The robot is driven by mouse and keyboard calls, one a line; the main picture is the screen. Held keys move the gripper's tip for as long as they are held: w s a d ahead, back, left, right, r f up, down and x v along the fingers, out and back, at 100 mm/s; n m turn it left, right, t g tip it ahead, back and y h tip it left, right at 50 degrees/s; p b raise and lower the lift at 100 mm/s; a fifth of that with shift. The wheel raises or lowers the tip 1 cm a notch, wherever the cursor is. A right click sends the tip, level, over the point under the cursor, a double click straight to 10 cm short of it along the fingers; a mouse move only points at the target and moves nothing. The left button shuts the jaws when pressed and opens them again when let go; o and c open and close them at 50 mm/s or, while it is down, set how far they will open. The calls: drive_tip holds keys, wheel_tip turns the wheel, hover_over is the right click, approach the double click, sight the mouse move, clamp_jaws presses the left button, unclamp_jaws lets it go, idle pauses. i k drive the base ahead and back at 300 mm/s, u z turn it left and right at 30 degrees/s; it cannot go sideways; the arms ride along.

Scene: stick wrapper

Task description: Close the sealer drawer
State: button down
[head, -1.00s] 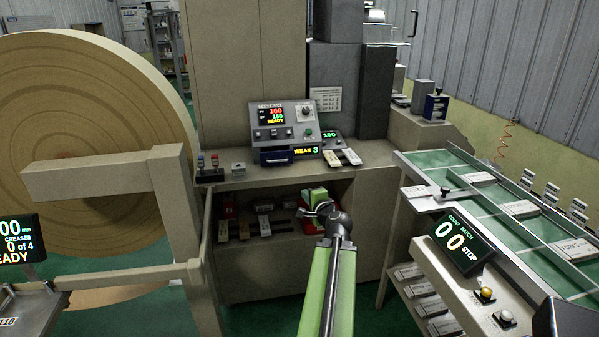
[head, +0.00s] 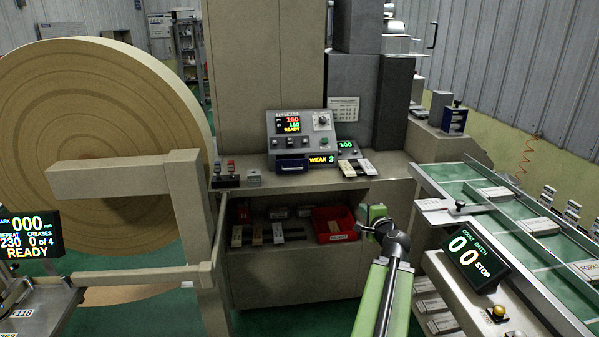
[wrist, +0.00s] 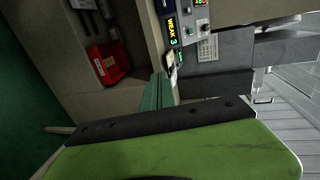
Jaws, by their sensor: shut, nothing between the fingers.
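The sealer unit (head: 297,138) stands on the beige counter, its screen reading 160, 160 and READY. Its drawer (head: 291,166) is the low dark-blue front with a handle, left of the "WEAK 3" display (head: 321,160). The drawer front looks proud of the unit; how far it is out I cannot tell. My gripper (head: 372,213) is shut and empty, in front of the counter, below and right of the drawer and apart from it. In the wrist view my gripper's green fingers (wrist: 156,92) point toward the counter, and the "WEAK 3" display (wrist: 172,30) is beyond them.
Sample sticks (head: 356,168) lie on the counter right of the drawer; small switches (head: 226,175) stand to its left. A red bin (head: 333,224) sits on the shelf below. A beige roll frame (head: 186,210) is left, a green conveyor (head: 500,205) right.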

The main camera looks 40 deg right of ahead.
sight(286, 163)
drive_tip(key=i, duration=1.25)
drive_tip(key=z, duration=0.05)
